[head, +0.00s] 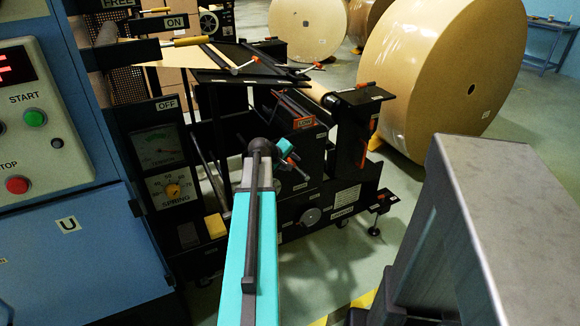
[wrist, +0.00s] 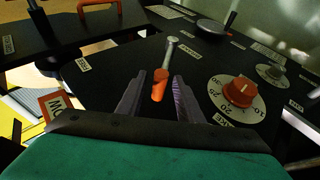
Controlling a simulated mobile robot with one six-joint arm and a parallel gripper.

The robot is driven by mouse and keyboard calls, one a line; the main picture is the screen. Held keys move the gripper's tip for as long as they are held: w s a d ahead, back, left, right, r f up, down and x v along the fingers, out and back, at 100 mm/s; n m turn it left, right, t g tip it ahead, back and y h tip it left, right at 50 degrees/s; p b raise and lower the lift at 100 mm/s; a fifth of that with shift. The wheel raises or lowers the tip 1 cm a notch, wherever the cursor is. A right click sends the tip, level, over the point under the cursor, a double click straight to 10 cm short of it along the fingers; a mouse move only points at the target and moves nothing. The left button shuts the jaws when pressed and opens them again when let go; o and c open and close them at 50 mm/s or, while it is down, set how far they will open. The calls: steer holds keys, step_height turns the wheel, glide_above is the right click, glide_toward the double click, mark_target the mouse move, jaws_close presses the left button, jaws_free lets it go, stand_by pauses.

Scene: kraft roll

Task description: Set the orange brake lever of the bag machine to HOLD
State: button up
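The orange brake lever (wrist: 160,85) shows in the wrist view as a thin silver arm with an orange grip, on the black panel of the bag machine. Its grip points down toward me. My gripper (wrist: 157,92) is open, with one dark finger on each side of the orange grip. A gap shows on both sides, and I cannot tell how deep the grip sits between the fingers. In the head view my gripper (head: 298,166) is at the black bag machine (head: 312,188), small and partly hidden by my arm. I cannot read a HOLD mark.
Right of the lever is an orange dial knob (wrist: 239,92) on a numbered white plate, with a grey knob (wrist: 271,72) beyond it. A black round part (wrist: 216,29) stands behind. A blue control cabinet (head: 70,225) is at left; large paper rolls (head: 435,70) stand behind.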

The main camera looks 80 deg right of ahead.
steer(key=shift+r, duration=0.1)
steer(key=v, duration=1.3)
steer(key=shift+a+p, duration=0.3)
steer(key=shift+p, duration=0.15)
steer(key=shift+r, duration=0.1)
